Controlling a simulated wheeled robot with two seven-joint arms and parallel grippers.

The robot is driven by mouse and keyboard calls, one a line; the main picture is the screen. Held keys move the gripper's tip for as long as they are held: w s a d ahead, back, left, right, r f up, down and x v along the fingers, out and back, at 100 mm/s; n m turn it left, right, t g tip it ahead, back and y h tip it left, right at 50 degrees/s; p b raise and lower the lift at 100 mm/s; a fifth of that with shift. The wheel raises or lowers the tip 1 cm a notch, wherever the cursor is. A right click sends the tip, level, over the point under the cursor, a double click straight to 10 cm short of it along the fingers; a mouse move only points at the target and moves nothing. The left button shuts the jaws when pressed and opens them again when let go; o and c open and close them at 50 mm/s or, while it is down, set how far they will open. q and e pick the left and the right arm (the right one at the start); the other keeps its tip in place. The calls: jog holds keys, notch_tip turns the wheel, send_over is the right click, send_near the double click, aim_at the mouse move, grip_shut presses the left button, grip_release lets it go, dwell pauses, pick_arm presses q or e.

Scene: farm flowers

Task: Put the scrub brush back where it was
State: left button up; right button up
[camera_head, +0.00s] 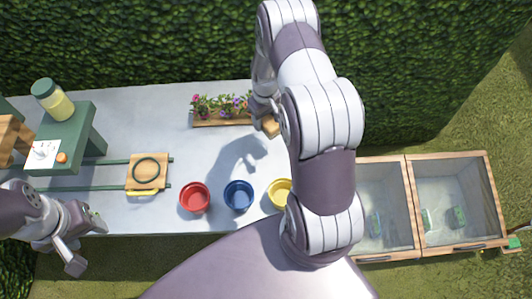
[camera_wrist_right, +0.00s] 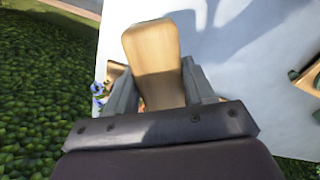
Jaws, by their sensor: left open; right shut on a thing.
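The scrub brush, seen as a light wooden piece (camera_head: 270,126), is held by my right gripper (camera_head: 265,112) at the right end of the flower planter (camera_head: 205,124). In the right wrist view the wooden piece (camera_wrist_right: 152,58) stands between the two grey fingers of my right gripper (camera_wrist_right: 150,88), which are shut on it. Its bristles cannot be made out. My right arm hides part of the table around it. My left gripper (camera_head: 88,243) is open and empty at the table's front left edge, away from the brush.
Red (camera_head: 195,197), blue (camera_head: 238,195) and yellow (camera_head: 279,192) pots stand along the front. A wooden board (camera_head: 148,174) lies on green rails at left, near a green stand (camera_head: 72,130) with a jar (camera_head: 53,100). Wood-framed bins (camera_head: 408,205) stand right. A hedge closes the back.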

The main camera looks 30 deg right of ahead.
jog(key=s+d+m+b, duration=0.35)
jog(key=s+m, duration=0.25)
jog(key=s, duration=1)
jog(key=p, duration=0.3)
send_over(275, 152)
jog(key=shift+m, duration=0.3)
notch_tip(275, 152, down, 6)
notch_tip(275, 152, down, 4)
jog(key=shift+r, duration=0.15)
jog(key=shift+w+f, duration=0.15)
jog(key=shift+f, duration=0.25)
pick_arm(q)
jog(key=shift+f, duration=0.65)
pick_arm(e)
jog(key=o, duration=1)
